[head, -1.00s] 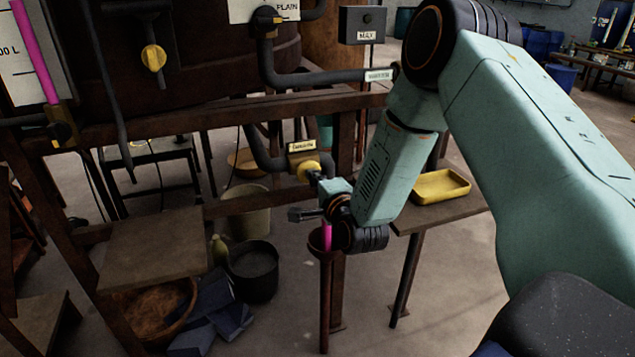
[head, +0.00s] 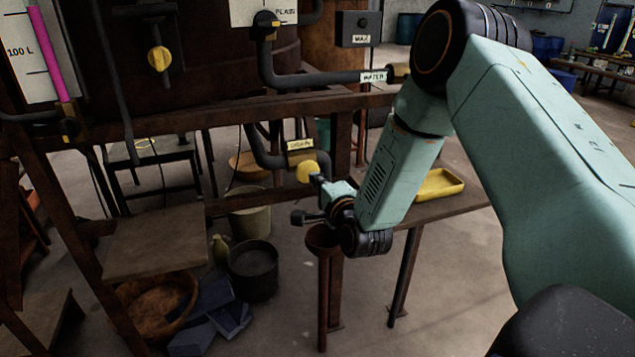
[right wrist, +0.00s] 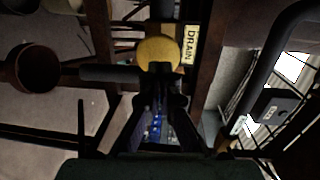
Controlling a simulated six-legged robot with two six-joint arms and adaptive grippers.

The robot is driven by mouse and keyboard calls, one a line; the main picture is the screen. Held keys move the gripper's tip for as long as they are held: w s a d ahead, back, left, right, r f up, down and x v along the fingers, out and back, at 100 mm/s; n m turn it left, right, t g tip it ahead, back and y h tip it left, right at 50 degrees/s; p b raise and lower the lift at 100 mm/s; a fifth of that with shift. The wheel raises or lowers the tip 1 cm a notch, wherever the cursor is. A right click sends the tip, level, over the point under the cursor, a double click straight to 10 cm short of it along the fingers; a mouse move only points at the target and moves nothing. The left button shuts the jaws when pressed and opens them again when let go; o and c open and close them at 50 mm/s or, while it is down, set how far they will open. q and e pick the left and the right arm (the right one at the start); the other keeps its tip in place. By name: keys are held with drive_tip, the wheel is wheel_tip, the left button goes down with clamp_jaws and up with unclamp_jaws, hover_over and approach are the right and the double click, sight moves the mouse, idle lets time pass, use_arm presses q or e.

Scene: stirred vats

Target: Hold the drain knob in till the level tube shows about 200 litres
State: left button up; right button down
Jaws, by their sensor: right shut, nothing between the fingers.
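The yellow drain knob (head: 307,172) is on the pipe under the DRAIN label (head: 301,145). It also shows in the right wrist view (right wrist: 158,52), just beyond my fingertips. My right gripper (head: 319,181) is shut and empty, its tips close to the knob; I cannot tell whether they touch it. The level tube (head: 48,50) at the upper left holds pink liquid well above the 100 L mark, to near the picture's top edge. The 200 mark is not in view. No pink stream shows above the rusty funnel (head: 322,239). My left gripper is not in view.
A rusty frame beam (head: 230,115) crosses above the drain. The water pipe (head: 325,77) runs above it. A table with a yellow tray (head: 439,185) stands to the right. Buckets (head: 252,270) and a wooden platform (head: 155,243) are lower left.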

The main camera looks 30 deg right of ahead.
drive_tip(key=v, duration=1.1)
drive_tip(key=s+a+f+n+g+y, duration=0.2)
drive_tip(key=s+a+f+n+g, duration=0.15)
drive_tip(key=f+n, duration=0.35)
drive_tip(key=s+a+f+n+g+y, duration=0.1)
drive_tip(key=s+a+f+n+g, duration=0.3)
drive_tip(key=f, duration=0.4)
drive_tip(key=s+a+f+n+g+b, duration=0.1)
drive_tip(key=s+f+n+g, duration=0.2)
drive_tip(key=s+f, duration=0.2)
drive_tip(key=s+a+f+n+g+b, duration=0.1)
drive_tip(key=s+a+f+n+g, duration=0.1)
drive_tip(key=s, duration=0.9)
drive_tip(key=s+a+f+n+g+b, duration=0.1)
drive_tip(key=s+f+n+g, duration=0.2)
drive_tip(key=s+f, duration=0.4)
drive_tip(key=shift+s+a+f+n+g, duration=0.3)
drive_tip(key=shift+s+n+g, duration=0.1)
drive_tip(key=shift+s+g, duration=0.2)
drive_tip(key=shift+d, duration=0.1)
drive_tip(key=shift+w, duration=0.1)
